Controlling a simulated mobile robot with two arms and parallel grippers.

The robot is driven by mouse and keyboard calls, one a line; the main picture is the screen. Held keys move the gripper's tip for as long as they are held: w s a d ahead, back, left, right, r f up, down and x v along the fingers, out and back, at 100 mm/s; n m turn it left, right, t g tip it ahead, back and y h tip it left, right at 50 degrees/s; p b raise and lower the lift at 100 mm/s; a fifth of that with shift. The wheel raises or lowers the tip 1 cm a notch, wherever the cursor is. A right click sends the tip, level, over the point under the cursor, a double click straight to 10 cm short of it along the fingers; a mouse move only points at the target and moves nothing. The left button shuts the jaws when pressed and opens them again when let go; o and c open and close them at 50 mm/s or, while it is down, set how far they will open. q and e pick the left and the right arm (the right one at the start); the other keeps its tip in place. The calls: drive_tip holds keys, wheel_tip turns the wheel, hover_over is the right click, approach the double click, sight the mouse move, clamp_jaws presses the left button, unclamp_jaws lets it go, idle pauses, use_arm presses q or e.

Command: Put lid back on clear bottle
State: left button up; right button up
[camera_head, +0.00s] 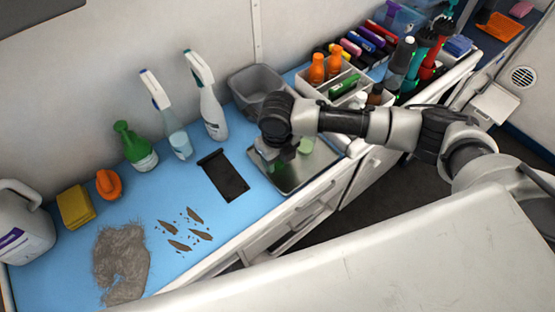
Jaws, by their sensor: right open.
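My right gripper (273,154) reaches in from the right and points down over the left part of a shallow metal tray (318,166). It is open. A small pale green round item (305,146) shows in the tray just right of the gripper; I cannot tell if it is a lid. Whatever lies directly under the gripper is mostly hidden by it. Two pale spray bottles, one translucent (178,143) and one white-grey (213,116), stand upright left of the tray with trigger heads on. I cannot single out the clear bottle. My left gripper is not in view.
A grey bin (255,85) stands behind the gripper. A white caddy (345,82) with orange bottles is at the back right.

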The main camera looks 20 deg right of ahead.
drive_tip(key=shift+f, duration=0.4)
drive_tip(key=c, duration=0.7)
drive_tip(key=shift+r, duration=0.5)
drive_tip(key=r, duration=0.2)
drive_tip(key=d+r, duration=0.1)
drive_tip(key=shift+s+r+b, duration=0.25)
drive_tip(key=shift+r+b, duration=0.05)
drive_tip(key=shift+r, duration=0.05)
drive_tip(key=s+d+r, duration=0.6)
drive_tip(key=s+d, duration=0.1)
drive_tip(key=d, duration=0.1)
drive_tip(key=shift+r, duration=0.2)
